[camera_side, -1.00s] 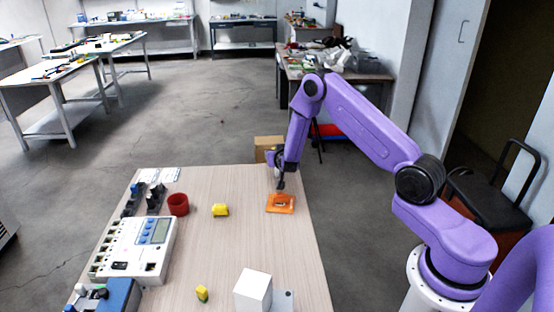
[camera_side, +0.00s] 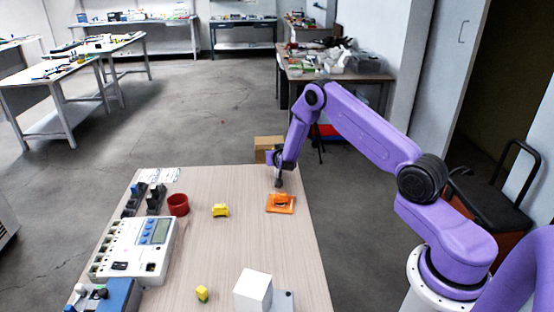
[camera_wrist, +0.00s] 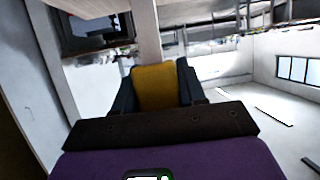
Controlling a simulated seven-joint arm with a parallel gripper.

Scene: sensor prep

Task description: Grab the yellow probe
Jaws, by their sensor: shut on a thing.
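My gripper (camera_side: 279,182) is just above the orange holder (camera_side: 281,204) at the table's right side, pointing down. In the wrist view, the two dark fingers of my gripper (camera_wrist: 158,67) are shut on a mustard-yellow piece, the yellow probe (camera_wrist: 156,88), one finger on each side. In the side view the held probe is too small and dark to make out. The orange holder has a dark opening in its top and stands apart from the gripper.
A red cup (camera_side: 178,205), a white instrument box (camera_side: 135,248) and a white cube (camera_side: 253,290) are also there. The table's middle is clear. A cardboard box (camera_side: 268,148) stands beyond the far edge.

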